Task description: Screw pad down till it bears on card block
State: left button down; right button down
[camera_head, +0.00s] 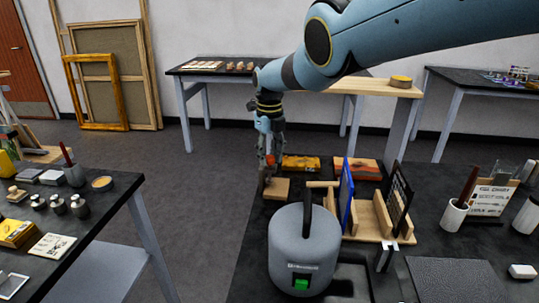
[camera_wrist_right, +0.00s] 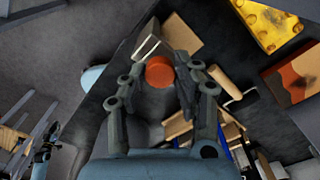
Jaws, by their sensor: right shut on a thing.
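My right gripper (camera_head: 268,158) reaches down over the near bench. Its fingers stand on either side of an orange-red round knob (camera_wrist_right: 158,72) and are shut on it. The knob also shows small in the head view (camera_head: 270,160). A pale grey metal piece (camera_wrist_right: 148,40), perhaps part of the clamp, shows just beyond the knob. The tan card block (camera_head: 278,188) lies on the bench under the gripper; it also shows in the wrist view (camera_wrist_right: 181,36). The pad is hidden, so I cannot tell whether it touches the block.
A yellow block (camera_head: 301,163) and an orange-topped block (camera_head: 357,168) lie behind. A grey canister (camera_head: 303,250) stands in front, with a wooden rack (camera_head: 372,222) holding upright panels to its right. A white cup (camera_head: 454,215) stands farther right.

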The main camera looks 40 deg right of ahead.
jog(key=shift+w+r+m, duration=0.1)
jog(key=shift+m, duration=0.3)
jog(key=c, duration=1)
grip_release()
